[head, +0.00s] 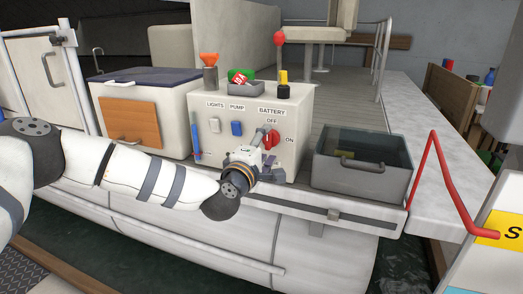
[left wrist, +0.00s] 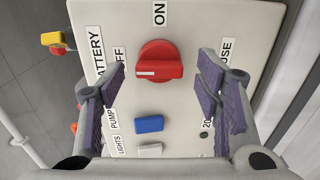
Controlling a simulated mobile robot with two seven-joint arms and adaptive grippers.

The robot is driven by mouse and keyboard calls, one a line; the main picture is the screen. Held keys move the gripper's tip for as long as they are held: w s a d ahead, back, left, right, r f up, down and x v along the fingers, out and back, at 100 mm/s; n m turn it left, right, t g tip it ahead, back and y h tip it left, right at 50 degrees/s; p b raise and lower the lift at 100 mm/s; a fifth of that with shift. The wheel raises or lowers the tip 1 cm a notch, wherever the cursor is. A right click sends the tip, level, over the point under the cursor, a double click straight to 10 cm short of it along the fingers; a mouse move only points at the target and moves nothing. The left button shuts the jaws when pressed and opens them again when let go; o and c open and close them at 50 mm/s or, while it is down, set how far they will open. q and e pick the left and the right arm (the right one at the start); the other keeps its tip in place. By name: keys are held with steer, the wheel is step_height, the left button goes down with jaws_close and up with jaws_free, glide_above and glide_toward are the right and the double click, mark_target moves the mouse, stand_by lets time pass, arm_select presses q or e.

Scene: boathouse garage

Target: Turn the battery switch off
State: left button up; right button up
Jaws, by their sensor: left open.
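The battery switch is a red round knob with a raised grip bar (head: 271,139) on the white console's front, also in the left wrist view (left wrist: 160,62). In the wrist view its white mark lies at the left end of the bar, towards the OFF label (left wrist: 118,57); the ON label (left wrist: 160,12) is at the top. My left gripper (head: 265,155) is in front of the knob. It is open and empty, its purple-padded fingers spread to either side of the knob in the wrist view (left wrist: 160,82), apart from it. My right gripper is not in view.
A blue pump rocker (head: 236,129) and a white lights rocker (head: 215,126) sit left of the knob. A grey open bin (head: 361,177) stands right of the console (head: 295,115). A red rail (head: 437,170) is at right.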

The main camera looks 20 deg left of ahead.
arm_select(q)
steer(key=s, duration=1.1)
steer(key=shift+s+a, duration=0.2)
steer(key=shift+s, duration=0.1)
steer(key=s+d+f+m+g+h+p, duration=0.15)
steer(key=s+d+f+m+g, duration=0.35)
steer(key=s+f, duration=0.55)
steer(key=s+d+f+m+g+h+p, duration=0.15)
steer(key=s+d+f+m+g, duration=0.3)
steer(key=s+f, duration=0.6)
steer(key=s+a+f+m+g+y, duration=0.1)
steer(key=s+a+f+m+g, duration=0.1)
steer(key=s, duration=0.7)
steer(key=s+a+f+m+g+y+p, duration=0.1)
steer(key=s+a+f+m+g, duration=0.2)
steer(key=s, duration=0.6)
steer(key=s+a+f+m+g+y, duration=0.1)
steer(key=s+a+f+m+g, duration=0.1)
steer(key=s+a+g, duration=0.4)
steer(key=s+a+m, duration=0.1)
steer(key=s, duration=0.2)
steer(key=shift+s+f+y, duration=0.15)
steer(key=shift+f+y, duration=0.05)
steer(key=shift+y, duration=0.1)
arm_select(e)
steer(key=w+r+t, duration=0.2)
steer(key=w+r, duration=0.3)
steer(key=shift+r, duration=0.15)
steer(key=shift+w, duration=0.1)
